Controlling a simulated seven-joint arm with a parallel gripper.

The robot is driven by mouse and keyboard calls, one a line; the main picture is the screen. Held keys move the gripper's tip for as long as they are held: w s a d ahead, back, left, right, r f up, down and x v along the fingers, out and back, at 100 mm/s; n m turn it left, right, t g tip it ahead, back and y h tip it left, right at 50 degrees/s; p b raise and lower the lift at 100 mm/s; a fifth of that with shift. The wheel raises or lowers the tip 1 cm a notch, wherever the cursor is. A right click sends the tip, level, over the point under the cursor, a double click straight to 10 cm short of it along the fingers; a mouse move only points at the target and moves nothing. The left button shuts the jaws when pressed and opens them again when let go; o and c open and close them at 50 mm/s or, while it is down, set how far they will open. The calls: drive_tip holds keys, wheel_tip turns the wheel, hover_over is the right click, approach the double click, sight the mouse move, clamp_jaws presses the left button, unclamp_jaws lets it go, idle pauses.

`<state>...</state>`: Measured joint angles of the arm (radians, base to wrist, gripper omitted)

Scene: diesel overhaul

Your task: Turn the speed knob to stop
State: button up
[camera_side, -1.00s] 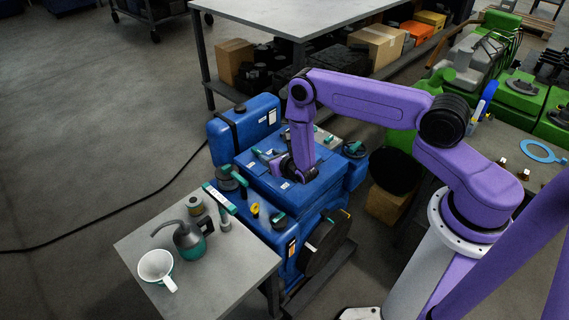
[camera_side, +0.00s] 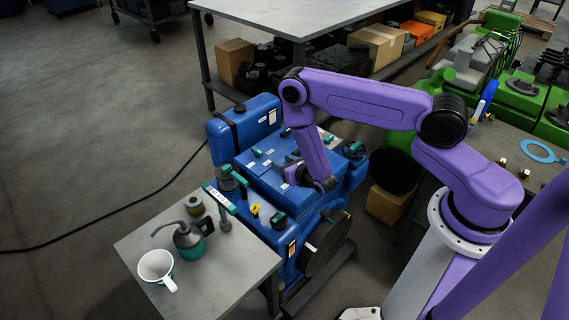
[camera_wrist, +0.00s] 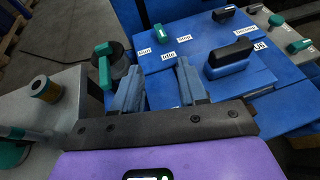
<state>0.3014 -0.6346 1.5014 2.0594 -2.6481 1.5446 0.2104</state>
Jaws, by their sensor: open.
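The speed knob (camera_wrist: 158,32) is a small teal-topped knob on the blue engine top (camera_wrist: 210,60) in the wrist view. Labels reading Run (camera_wrist: 145,52), Idle (camera_wrist: 169,39) and Stop (camera_wrist: 184,36) sit beside it. The knob shows near the Idle label; its exact pointing is hard to tell. My gripper (camera_wrist: 161,64) is open and empty, its two grey-blue fingers apart, short of the knob and not touching it. In the side view my gripper (camera_side: 299,181) hangs low over the near right part of the engine, its fingers partly hidden.
Another black knob (camera_wrist: 223,14) lies farther back. A teal handle (camera_wrist: 104,68) rises at left. The side table (camera_side: 215,278) holds a white mug (camera_side: 156,267) and an oil can (camera_side: 188,240).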

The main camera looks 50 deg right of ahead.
drive_tip(key=shift+w, duration=0.1)
drive_tip(key=c, duration=0.5)
drive_tip(key=w+m+h, duration=0.1)
drive_tip(key=m, duration=0.2)
drive_tip(key=w+d+r+m+g+h, duration=0.1)
drive_tip(key=w+m+h, duration=0.1)
drive_tip(key=m, duration=0.2)
drive_tip(key=w+d+m+g+h, duration=0.1)
drive_tip(key=m+h, duration=0.1)
drive_tip(key=m, duration=0.1)
drive_tip(key=shift+w+d+r+m, duration=0.15)
drive_tip(key=shift+d+r+m, duration=0.05)
drive_tip(key=shift+m, duration=0.2)
clamp_jaws()
drive_tip(key=m+g+y, duration=0.2)
drive_tip(key=m+g, duration=0.5)
drive_tip(key=m, duration=1.7)
approach(257, 153)
drive_tip(key=s+a+r, duration=0.2)
drive_tip(key=a, duration=0.4)
drive_tip(key=x, duration=1)
drive_tip(key=shift+w+a+f, duration=0.1)
drive_tip(key=shift+w+a, duration=0.05)
drive_tip(key=shift+a, duration=0.1)
drive_tip(key=d, duration=0.2)
drive_tip(key=shift+d, duration=1)
